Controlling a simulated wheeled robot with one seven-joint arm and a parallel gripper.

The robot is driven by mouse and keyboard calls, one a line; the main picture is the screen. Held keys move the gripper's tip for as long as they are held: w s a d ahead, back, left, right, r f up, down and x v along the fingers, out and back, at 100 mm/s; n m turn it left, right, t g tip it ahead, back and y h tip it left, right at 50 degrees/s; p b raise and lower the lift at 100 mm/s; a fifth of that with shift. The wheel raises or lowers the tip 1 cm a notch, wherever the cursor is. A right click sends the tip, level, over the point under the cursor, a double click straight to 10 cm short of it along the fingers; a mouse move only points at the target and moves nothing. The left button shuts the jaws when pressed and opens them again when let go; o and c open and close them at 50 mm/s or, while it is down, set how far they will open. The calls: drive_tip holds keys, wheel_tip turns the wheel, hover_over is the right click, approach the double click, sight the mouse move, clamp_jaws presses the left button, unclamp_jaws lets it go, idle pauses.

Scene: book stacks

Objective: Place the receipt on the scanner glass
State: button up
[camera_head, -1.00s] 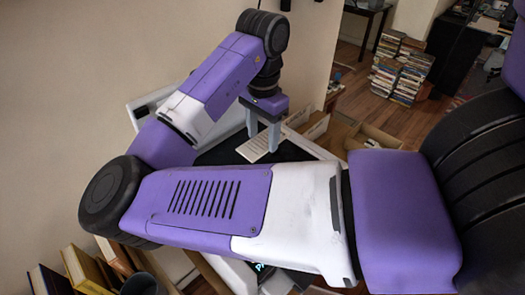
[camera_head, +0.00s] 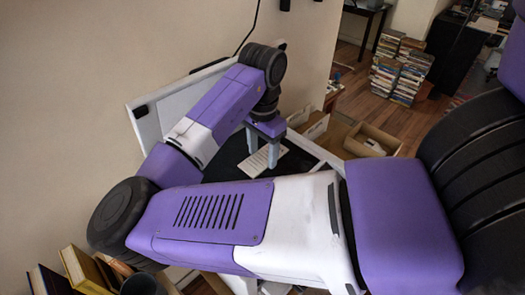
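The receipt (camera_head: 258,163) is a small pale printed sheet over the black scanner glass (camera_head: 226,152). It looks flat and low, but I cannot tell whether it touches the glass. My gripper (camera_head: 263,158) points down at the receipt, with one finger at each long edge of the paper. The fingers stand about the paper's width apart and appear to grip it by these edges. The scanner's white lid (camera_head: 148,123) stands raised at the left. My own arm hides the near part of the scanner.
Open cardboard boxes (camera_head: 372,141) stand just right of the scanner. Books (camera_head: 82,270) stand at the lower left. Stacks of books (camera_head: 402,72) rest on the wooden floor behind. A wall rises behind the lid.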

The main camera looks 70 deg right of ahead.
sight(263, 159)
drive_tip(key=shift+o, duration=1.3)
drive_tip(key=shift+r, duration=0.1)
wheel_tip(263, 159, up, 12)
